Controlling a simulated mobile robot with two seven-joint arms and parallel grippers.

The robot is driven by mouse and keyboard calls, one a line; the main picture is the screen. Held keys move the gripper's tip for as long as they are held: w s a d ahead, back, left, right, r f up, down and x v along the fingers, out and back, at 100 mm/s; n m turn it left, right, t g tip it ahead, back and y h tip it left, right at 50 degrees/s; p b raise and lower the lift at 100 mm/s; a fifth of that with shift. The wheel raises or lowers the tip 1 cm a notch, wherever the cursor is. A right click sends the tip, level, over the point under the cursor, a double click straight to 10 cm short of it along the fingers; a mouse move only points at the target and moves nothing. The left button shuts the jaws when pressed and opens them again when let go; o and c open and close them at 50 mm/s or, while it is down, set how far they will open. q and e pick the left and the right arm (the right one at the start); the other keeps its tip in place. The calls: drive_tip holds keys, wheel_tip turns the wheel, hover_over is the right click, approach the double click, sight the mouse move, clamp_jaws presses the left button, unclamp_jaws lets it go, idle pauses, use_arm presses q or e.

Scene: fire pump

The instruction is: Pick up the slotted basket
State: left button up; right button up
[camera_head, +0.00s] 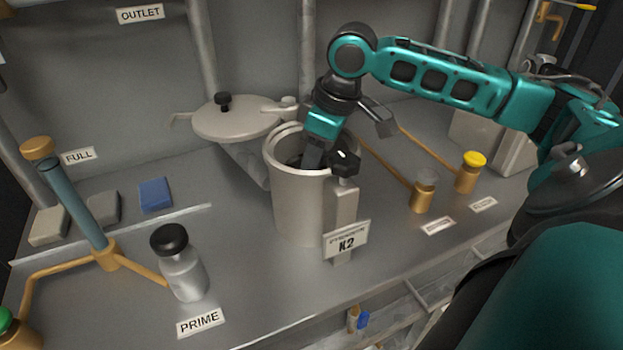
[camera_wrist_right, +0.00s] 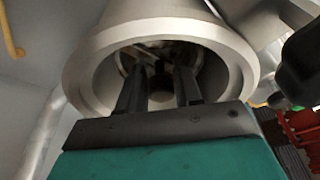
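A dark, partly lit inner shape, possibly the slotted basket (camera_wrist_right: 160,50), shows beyond the fingertips. It is too dim to tell whether the fingers touch it. My left gripper does not show.
The round lid (camera_head: 235,118) is swung open behind the pot. A black knob (camera_head: 345,162) sits at the rim. A black-capped bottle (camera_head: 180,263) stands at front left. Yellow-capped (camera_head: 474,160) and grey-capped brass fittings (camera_head: 424,190) stand right.

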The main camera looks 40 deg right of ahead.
clamp_jaws()
drive_tip(key=shift+r, duration=0.15)
idle(0.4)
